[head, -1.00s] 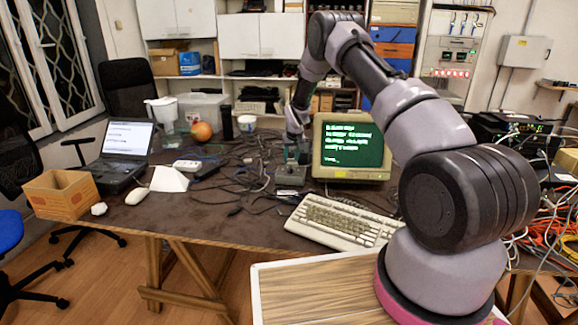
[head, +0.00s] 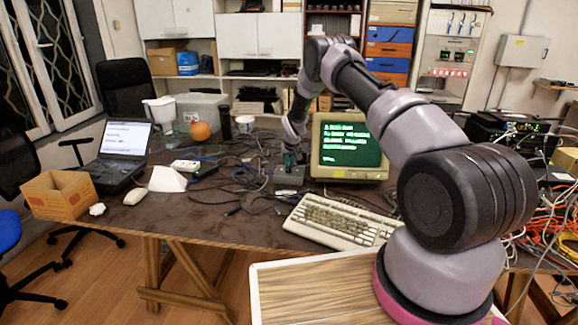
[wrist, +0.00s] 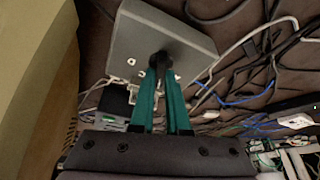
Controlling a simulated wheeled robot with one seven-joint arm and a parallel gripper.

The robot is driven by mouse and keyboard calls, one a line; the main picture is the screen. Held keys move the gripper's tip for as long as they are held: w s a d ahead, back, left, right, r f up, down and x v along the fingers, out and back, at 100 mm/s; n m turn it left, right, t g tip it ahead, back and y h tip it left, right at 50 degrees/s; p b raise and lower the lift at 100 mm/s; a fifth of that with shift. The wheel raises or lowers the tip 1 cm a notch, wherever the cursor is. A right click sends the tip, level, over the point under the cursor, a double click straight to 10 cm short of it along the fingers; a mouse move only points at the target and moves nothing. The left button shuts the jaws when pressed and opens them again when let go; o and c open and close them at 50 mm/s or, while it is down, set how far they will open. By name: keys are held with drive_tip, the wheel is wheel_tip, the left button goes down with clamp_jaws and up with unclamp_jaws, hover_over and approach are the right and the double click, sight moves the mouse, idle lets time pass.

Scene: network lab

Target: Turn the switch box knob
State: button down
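The switch box (head: 289,176) is a small grey box on the dark table, just left of the green-text monitor. In the wrist view the grey box (wrist: 150,35) fills the top middle, with its black knob (wrist: 161,58) on the face toward me. My gripper (wrist: 163,72) has two green fingers, and their tips are at the knob, one on each side of it. The fingers stand close together and appear shut on the knob. In the head view my gripper (head: 290,158) is small and points down at the box; the knob is hidden there.
The monitor (head: 349,147) stands close on the right of the box, and a keyboard (head: 340,221) lies in front. Loose cables (wrist: 265,60) lie around the box. A laptop (head: 121,155), a mouse (head: 135,196) and an orange ball (head: 201,131) are farther left.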

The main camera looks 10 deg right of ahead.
drive_tip(key=m+h, duration=0.1)
drive_tip(key=m, duration=0.2)
drive_tip(key=shift+a, duration=0.1)
drive_tip(key=shift+m+g+h, duration=0.4)
drive_tip(key=shift+m+h, duration=0.5)
drive_tip(key=shift+m, duration=1.3)
drive_tip(key=c, duration=0.9)
unclamp_jaws()
